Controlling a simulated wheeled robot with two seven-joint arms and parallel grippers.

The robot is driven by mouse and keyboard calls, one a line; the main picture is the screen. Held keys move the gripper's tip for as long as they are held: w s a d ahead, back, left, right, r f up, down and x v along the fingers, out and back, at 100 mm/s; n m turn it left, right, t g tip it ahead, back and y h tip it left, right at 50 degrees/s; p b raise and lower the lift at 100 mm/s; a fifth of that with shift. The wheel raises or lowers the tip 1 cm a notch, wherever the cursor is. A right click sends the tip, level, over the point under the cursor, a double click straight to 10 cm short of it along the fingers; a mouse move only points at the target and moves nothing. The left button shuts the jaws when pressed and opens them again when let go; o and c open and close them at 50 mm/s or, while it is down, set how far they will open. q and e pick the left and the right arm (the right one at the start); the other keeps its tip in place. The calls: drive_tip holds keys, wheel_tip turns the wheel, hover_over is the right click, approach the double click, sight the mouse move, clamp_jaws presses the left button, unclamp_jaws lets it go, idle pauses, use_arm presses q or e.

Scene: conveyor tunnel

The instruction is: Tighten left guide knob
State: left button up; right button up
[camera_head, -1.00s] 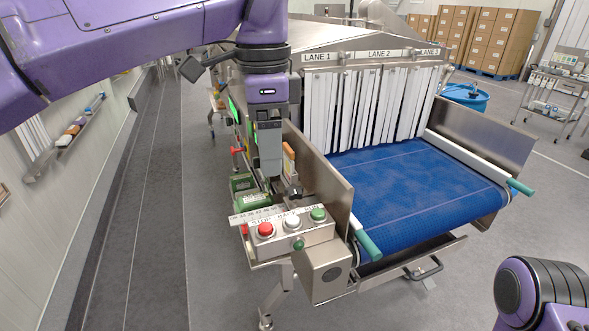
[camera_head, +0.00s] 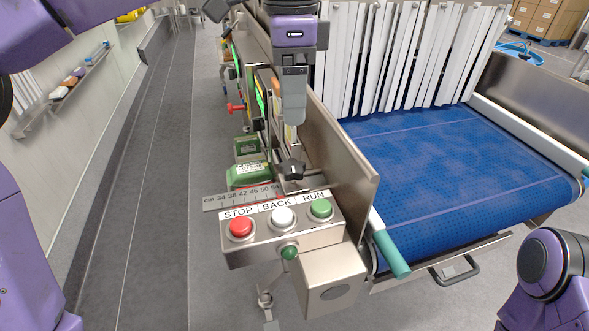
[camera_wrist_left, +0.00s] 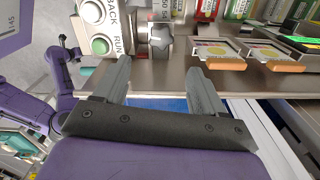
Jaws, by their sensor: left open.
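A grey knob-like part (camera_wrist_left: 160,40) by the RUN button in the left wrist view appears to be the same knob. My left gripper (camera_head: 293,118) hangs just behind and above the knob in the head view, pointing down. In the left wrist view its two fingers (camera_wrist_left: 160,78) are spread apart and empty, with the knob beyond their tips, apart from them. My right gripper is out of view.
The button box (camera_head: 290,238) carries red STOP, white BACK and green RUN buttons, with a cm scale (camera_head: 240,197) behind them. A green motor-like unit (camera_head: 248,174) stands left of the knob. The blue belt (camera_head: 450,165) lies right of the guide. White strip curtains (camera_head: 400,60) hang behind.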

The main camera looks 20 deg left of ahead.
sight(293, 166)
use_arm(q)
drive_tip(key=f, duration=0.6)
drive_tip(key=f+b, duration=0.1)
drive_tip(key=f, duration=0.5)
drive_tip(key=shift+w+f, duration=0.2)
drive_tip(key=shift+f, duration=0.15)
drive_tip(key=c, duration=1.1)
drive_tip(key=shift+o, duration=0.2)
drive_tip(key=shift+a, duration=0.1)
